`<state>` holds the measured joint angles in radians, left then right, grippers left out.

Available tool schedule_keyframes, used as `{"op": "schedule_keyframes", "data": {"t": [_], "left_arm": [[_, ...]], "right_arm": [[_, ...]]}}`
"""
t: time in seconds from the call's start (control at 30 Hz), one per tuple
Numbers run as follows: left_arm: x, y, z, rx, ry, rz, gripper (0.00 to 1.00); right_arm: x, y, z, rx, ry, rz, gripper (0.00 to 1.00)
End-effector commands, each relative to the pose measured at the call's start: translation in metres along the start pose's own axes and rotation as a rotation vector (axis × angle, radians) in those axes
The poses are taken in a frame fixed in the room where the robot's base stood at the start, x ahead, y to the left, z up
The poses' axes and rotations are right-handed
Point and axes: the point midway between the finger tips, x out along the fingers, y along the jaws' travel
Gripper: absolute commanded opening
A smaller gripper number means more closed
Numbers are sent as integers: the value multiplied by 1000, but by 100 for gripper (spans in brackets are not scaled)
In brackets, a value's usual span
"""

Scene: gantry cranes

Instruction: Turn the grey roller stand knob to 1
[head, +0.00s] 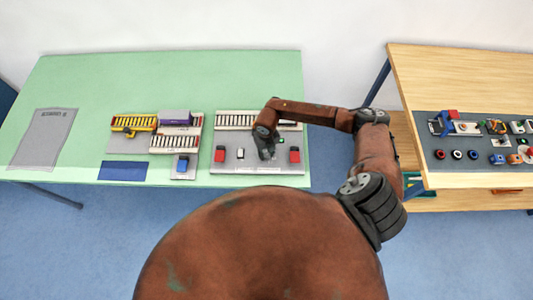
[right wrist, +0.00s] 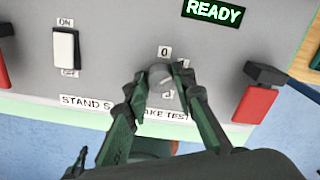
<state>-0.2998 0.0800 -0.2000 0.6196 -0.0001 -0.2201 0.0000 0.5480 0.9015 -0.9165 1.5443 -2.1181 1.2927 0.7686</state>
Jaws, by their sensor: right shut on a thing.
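The grey roller stand knob (right wrist: 160,75) is a small round knob on the grey stand panel (right wrist: 110,65). A "0" label (right wrist: 164,52) sits just above it, and another label just below is partly hidden. I cannot tell which mark the knob points to. My right gripper (right wrist: 162,80) is shut on the knob, one finger at each side. In the head view the right gripper (head: 267,155) reaches down to the stand panel (head: 255,166) and hides the knob. My left gripper is not in view.
A white ON/OFF rocker switch (right wrist: 65,48) is left of the knob. A red lever (right wrist: 255,103) is to its right, and a green READY display (right wrist: 213,12) above. Other model stands (head: 155,133) share the green table (head: 205,72). A wooden table (head: 460,75) stands at right.

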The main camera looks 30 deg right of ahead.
Motion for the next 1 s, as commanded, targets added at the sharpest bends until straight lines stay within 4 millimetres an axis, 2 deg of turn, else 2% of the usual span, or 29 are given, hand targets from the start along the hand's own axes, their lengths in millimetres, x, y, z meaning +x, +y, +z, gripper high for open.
{"op": "schedule_keyframes", "data": {"t": [0.3, 0.33, 0.57, 0.87, 1.0], "left_arm": [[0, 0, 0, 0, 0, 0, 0], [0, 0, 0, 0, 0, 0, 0], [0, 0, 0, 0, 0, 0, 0], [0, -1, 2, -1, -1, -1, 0], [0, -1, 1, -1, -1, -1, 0]], "right_arm": [[-2, 0, 3, 1, -5, 0, 0], [-2, 0, 3, 1, -5, 0, 25], [-1, 0, 2, 1, -3, 0, 41], [-2, 0, 1, 0, -2, 0, 41], [-14, 0, 2, -1, -5, 0, 41]]}}
